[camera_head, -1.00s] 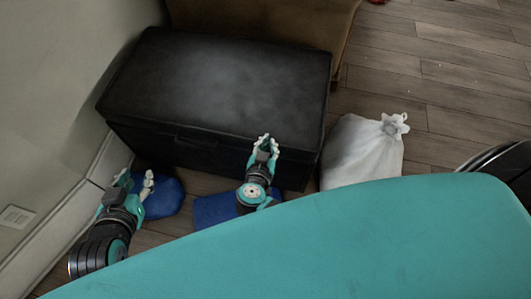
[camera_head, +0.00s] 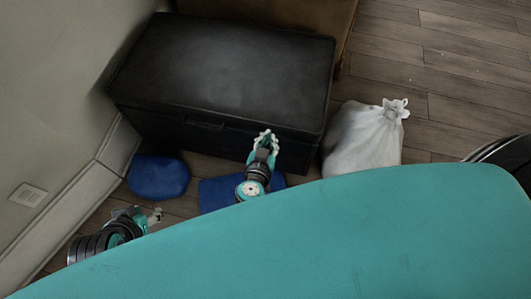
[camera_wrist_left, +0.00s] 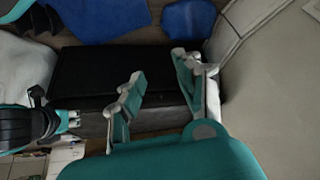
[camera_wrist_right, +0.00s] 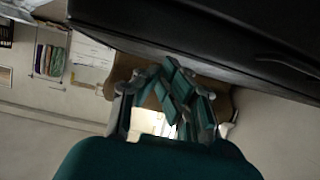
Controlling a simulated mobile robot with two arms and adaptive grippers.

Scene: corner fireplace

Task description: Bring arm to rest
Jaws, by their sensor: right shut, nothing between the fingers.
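My left gripper (camera_head: 154,214) is low at the left in the head view, partly hidden by my teal body. In the left wrist view its two fingers (camera_wrist_left: 160,75) stand apart with nothing between them, so it is open. My right gripper (camera_head: 264,140) is in front of the black chest (camera_head: 225,75), near its front edge. In the right wrist view its fingers (camera_wrist_right: 172,92) are folded together, shut and empty, with the dark chest above them.
A round blue cushion (camera_head: 158,177) lies on the floor by the wall. A flat blue item (camera_head: 215,194) lies beneath my right arm. A tied white bag (camera_head: 362,140) stands right of the chest. Bare wooden floor (camera_head: 455,70) lies at upper right.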

